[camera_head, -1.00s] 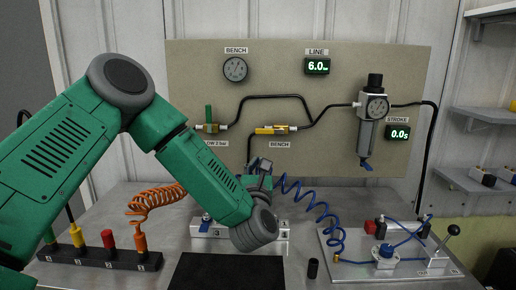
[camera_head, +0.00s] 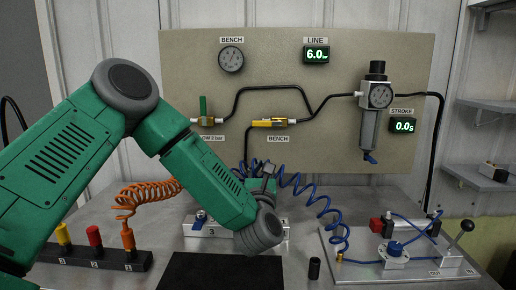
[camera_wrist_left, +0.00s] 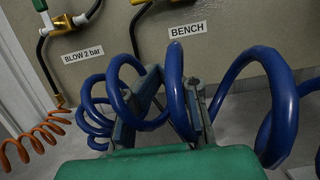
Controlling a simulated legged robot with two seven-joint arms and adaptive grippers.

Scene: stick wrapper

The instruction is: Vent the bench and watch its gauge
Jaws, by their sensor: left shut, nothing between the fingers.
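The round BENCH gauge (camera_head: 231,58) hangs at the upper left of the beige board; its needle is too small to read. The BENCH valve (camera_head: 270,122) below it has a yellow handle lying along the pipe. My left gripper (camera_head: 266,172) is below this valve, apart from it, shut and empty. In the left wrist view the blue coiled hose (camera_wrist_left: 175,85) loops around and in front of my fingers (camera_wrist_left: 165,95); I cannot tell whether they touch. The BENCH label (camera_wrist_left: 188,29) shows ahead, with part of the yellow valve above it. My right gripper is out of view.
The blow valve (camera_head: 203,108) has an upright green lever. The LINE display (camera_head: 316,54) reads 6.0 and the STROKE display (camera_head: 403,124) 0.0. A filter regulator (camera_head: 376,96) hangs right. An orange coil (camera_head: 140,198), black mat (camera_head: 222,272) and cylinder plate (camera_head: 340,268) are on the bench.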

